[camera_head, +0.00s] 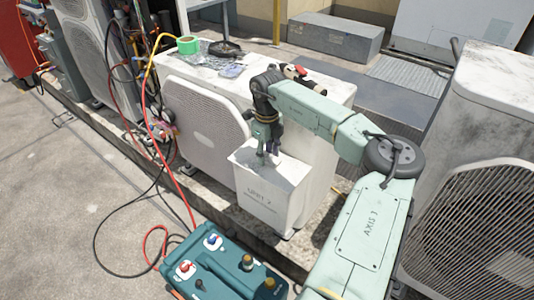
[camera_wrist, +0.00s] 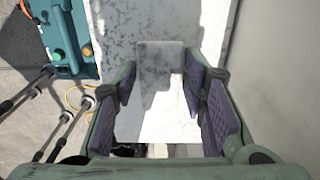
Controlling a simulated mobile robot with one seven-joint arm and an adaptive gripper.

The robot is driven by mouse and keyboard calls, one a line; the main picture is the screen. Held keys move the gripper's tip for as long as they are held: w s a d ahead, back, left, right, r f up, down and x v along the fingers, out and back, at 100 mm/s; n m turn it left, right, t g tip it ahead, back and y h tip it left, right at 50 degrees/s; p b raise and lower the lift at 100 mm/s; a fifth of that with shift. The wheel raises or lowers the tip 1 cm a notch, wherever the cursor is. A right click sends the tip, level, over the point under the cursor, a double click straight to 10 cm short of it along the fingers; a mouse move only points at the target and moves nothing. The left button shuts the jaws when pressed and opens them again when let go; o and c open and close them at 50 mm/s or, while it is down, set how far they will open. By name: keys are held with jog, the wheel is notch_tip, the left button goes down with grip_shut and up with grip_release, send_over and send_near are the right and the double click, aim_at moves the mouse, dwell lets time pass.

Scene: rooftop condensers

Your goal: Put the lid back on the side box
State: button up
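The pale side box (camera_head: 270,203), marked UNIT 2, stands against the condenser in the head view. A flat, pale, lid-like surface (camera_head: 285,178) shows at its top; I cannot tell whether it is seated. My gripper (camera_head: 266,152) points down just over this top. In the wrist view my gripper (camera_wrist: 160,76) is open, its purple-padded fingers to either side of a small grey raised block (camera_wrist: 160,60), with gaps visible. The block appears to stand on a pale, speckled surface (camera_wrist: 118,32), partly sunlit. The fingertips' contact with the top is unclear.
The condenser (camera_head: 325,88) stands behind the box, with green tape (camera_head: 188,45) and loose tools on top. A teal machine (camera_head: 222,262) sits on the ground in front, with red and black hoses beside it. Another condenser (camera_head: 485,180) stands at right. Open paving lies at left.

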jog(key=o, duration=0.3)
jog(key=shift+o, duration=0.2)
